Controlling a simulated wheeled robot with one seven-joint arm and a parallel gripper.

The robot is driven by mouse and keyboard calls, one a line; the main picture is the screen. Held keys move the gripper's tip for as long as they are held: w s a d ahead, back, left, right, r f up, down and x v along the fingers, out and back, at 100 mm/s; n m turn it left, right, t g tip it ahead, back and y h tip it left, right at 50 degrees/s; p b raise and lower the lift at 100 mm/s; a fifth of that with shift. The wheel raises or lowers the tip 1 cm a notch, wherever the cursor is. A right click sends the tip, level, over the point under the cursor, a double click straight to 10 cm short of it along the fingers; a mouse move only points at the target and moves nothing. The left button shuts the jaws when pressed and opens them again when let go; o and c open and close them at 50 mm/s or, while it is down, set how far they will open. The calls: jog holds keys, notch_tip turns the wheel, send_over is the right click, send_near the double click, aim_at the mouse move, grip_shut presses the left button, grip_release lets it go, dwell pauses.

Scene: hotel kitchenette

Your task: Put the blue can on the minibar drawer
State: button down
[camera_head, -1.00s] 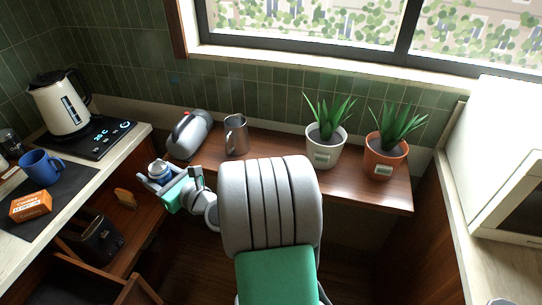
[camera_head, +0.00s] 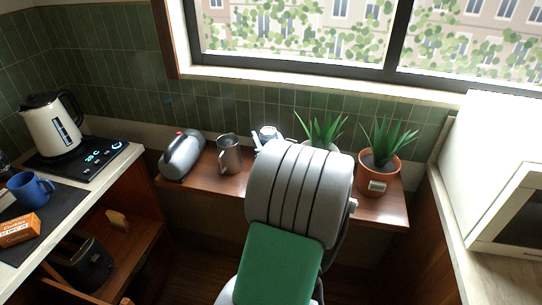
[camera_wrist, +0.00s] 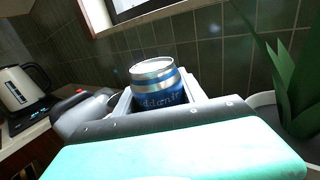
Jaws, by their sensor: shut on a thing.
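A blue can (camera_wrist: 160,92) with a silver top stands between the fingers of my gripper (camera_wrist: 165,102) in the wrist view. My gripper is shut on it. In the head view, my gripper (camera_head: 263,138) shows partly behind my arm, over the back of the wooden shelf, left of a plant. Only a pale bit of it shows there; the can's blue side is hidden. I cannot clearly pick out the minibar drawer. Brown wooden compartments (camera_head: 138,236) show below the left counter.
The left counter holds a cream kettle (camera_head: 50,127), blue mug (camera_head: 27,188) and orange box (camera_head: 18,230). A black toaster-like thing (camera_head: 82,262) sits below.

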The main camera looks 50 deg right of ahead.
jog(key=shift+w+d+f+b, duration=0.35)
jog(key=shift+d+f, duration=0.45)
jog(key=shift+f, duration=0.7)
jog(key=shift+w+d+f+b, duration=0.15)
jog(key=shift+w+d+f, duration=0.5)
jog(key=shift+f, duration=0.85)
jog(key=shift+w+d+f+b, duration=0.25)
jog(key=shift+d+f, duration=0.7)
jog(key=shift+f, duration=0.55)
jog(key=shift+f, duration=0.1)
jog(key=shift+f, duration=0.15)
jog(key=c, duration=0.7)
grip_release()
jog(key=shift+o, duration=0.2)
